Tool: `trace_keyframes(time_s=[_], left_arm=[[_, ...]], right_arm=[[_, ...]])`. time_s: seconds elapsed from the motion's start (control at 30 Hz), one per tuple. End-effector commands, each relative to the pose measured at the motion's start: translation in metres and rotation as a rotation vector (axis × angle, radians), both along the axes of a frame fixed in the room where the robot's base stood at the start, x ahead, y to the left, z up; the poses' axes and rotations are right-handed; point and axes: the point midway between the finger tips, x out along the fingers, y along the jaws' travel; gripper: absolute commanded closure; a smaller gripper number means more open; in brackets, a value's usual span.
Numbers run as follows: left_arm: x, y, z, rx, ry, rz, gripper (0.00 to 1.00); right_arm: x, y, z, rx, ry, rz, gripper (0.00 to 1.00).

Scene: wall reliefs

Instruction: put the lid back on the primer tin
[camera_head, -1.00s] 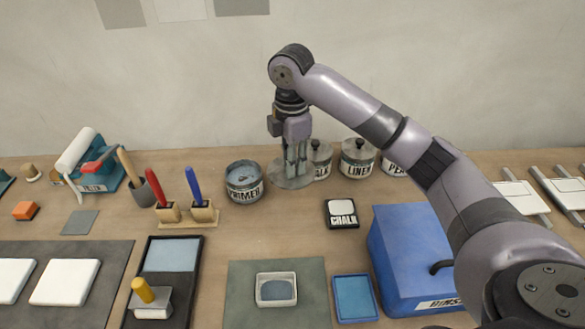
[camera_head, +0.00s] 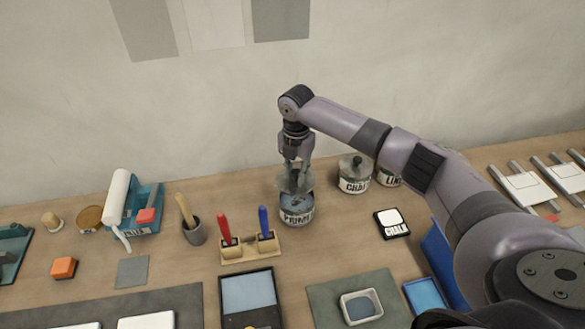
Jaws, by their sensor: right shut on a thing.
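The primer tin (camera_head: 297,214) stands on the bench, labelled PRIMER, with blue-grey contents showing at its top. My right gripper (camera_head: 294,168) points down above the tin. It is shut on the grey round lid (camera_head: 291,185), which sits over the tin's back part and hides some of the opening. The lid looks a little tilted; I cannot tell whether it touches the rim. My left gripper is not in view.
The chalk tin (camera_head: 354,178) and another lidded tin stand to the right, close to my right arm. A wooden stand (camera_head: 250,249) with red and blue handled tools is in front left.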

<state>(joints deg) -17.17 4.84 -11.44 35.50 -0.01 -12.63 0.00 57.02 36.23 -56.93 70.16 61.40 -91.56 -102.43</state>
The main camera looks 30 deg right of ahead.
Motion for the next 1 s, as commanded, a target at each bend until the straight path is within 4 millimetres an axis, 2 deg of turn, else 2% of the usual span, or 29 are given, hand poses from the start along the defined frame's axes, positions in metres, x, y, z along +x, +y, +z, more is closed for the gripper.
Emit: trace_keyframes(time_s=[0.2,0.5,0.77,1.0], left_arm=[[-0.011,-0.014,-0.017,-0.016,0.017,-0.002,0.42],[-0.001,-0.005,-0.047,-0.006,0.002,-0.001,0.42],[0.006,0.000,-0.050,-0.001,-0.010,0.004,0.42],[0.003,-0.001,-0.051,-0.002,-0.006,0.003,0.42]], right_arm=[[0.000,0.000,-0.015,0.001,-0.001,-0.001,1.00],[0.000,0.000,-0.043,0.001,-0.002,-0.001,1.00],[0.000,0.000,-0.059,0.001,0.001,-0.002,1.00],[0.000,0.000,-0.062,0.001,-0.001,-0.002,1.00]])
